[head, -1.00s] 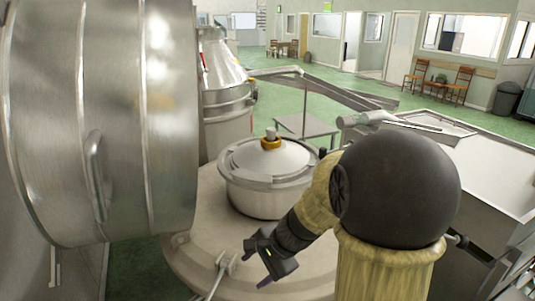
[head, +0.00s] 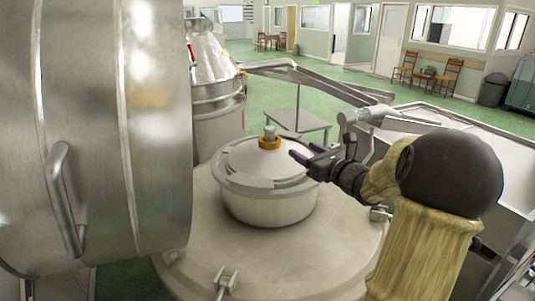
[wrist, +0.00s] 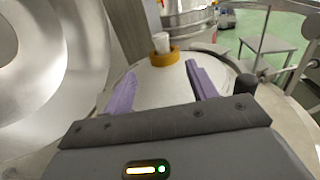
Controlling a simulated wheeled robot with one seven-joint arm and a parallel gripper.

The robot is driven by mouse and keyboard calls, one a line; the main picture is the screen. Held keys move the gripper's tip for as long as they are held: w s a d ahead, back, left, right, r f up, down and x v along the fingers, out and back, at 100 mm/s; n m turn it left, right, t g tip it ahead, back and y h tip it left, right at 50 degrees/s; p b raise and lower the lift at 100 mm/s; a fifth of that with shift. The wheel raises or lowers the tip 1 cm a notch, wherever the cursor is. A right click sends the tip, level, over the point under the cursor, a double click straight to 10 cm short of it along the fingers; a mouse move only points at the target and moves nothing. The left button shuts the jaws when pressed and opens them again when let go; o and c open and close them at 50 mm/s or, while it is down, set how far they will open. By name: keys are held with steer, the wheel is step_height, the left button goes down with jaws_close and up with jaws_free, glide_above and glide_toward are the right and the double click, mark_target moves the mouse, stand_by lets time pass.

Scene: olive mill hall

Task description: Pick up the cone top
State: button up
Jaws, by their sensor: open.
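A pale, shallow cone-shaped top (head: 258,160) closes a round metal vessel (head: 268,208) in the middle of the head view. It carries a yellow-brown ring (head: 269,142) and a short grey knob (head: 269,131). My gripper (head: 302,154) is open and empty at the right side of the cone top, near the knob's height. In the wrist view the cone top (wrist: 158,88) shows between and beyond the two purple fingers (wrist: 160,70), with the knob (wrist: 160,42) straight ahead. Contact with the cone top cannot be made out.
A large steel drum (head: 100,130) with a handle fills the left. The vessel stands on a broad round pale base (head: 215,245). A second steel vessel with a steep cone (head: 215,85) stands behind. A steel trough (head: 480,160) lies at right; green floor is open behind.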

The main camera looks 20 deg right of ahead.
mark_target(273, 133)
steer(key=w+p, duration=0.2)
steer(key=w, duration=0.2)
steer(key=w+a+p, duration=0.1)
steer(key=w, duration=0.2)
steer(key=w+a+p, duration=0.1)
steer(key=w+p, duration=0.1)
steer(key=w, duration=0.2)
steer(key=shift+w+a+p, duration=0.15)
steer(key=shift+w+p, duration=0.15)
steer(key=shift+w, duration=0.2)
steer(key=shift+w+a+r+p, duration=0.1)
steer(key=shift+w+a+p, duration=0.05)
steer(key=shift+w+p, duration=0.6)
steer(key=w, duration=0.1)
steer(key=w+p, duration=0.1)
steer(key=p, duration=0.1)
steer(key=shift+w+a, duration=0.25)
steer(key=shift+w, duration=0.15)
steer(key=shift+w+f+p, duration=0.3)
steer(key=shift+w, duration=0.15)
steer(key=shift+s, duration=0.1)
